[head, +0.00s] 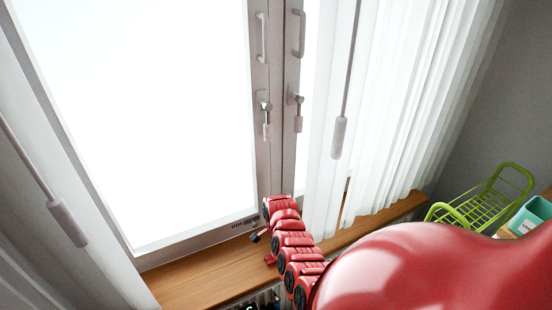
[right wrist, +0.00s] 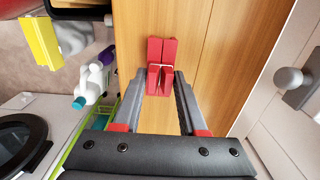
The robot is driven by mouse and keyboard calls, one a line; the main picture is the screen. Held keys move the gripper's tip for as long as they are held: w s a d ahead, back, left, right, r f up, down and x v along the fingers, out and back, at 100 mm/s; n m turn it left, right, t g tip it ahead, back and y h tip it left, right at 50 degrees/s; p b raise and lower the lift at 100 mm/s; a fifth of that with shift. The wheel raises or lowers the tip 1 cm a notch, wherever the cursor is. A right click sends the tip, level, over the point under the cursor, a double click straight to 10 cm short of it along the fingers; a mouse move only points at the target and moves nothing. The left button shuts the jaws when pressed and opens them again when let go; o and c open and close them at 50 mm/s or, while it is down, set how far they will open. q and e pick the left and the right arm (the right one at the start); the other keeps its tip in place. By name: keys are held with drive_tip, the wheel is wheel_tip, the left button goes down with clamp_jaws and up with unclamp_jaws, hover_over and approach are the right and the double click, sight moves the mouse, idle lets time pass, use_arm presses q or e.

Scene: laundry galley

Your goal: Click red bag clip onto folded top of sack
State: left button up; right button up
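The red bag clip (right wrist: 162,50) is at the fingertips of my right gripper (right wrist: 164,84), above a wooden surface in the right wrist view. The grey fingers reach its two sides and appear closed on its near end. In the head view my red right arm runs across the lower middle, down to the wooden sill. A small red part and a dark part show at its far end, too small to tell apart. I cannot make out the sack in either view. My left gripper is not in view.
The wooden sill (head: 205,283) runs below the window (head: 150,110) and white curtains (head: 400,110). A green wire basket (head: 488,207) and a teal container (head: 530,215) stand at right. The wrist view shows bottles (right wrist: 92,85), a yellow object (right wrist: 42,45) and a round-doored machine (right wrist: 22,140).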

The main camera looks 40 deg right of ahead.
clamp_jaws()
drive_tip(key=shift+r+p, duration=0.9)
drive_tip(key=shift+r, duration=0.5)
drive_tip(key=shift+r+p, duration=0.5)
drive_tip(key=shift+r, duration=0.65)
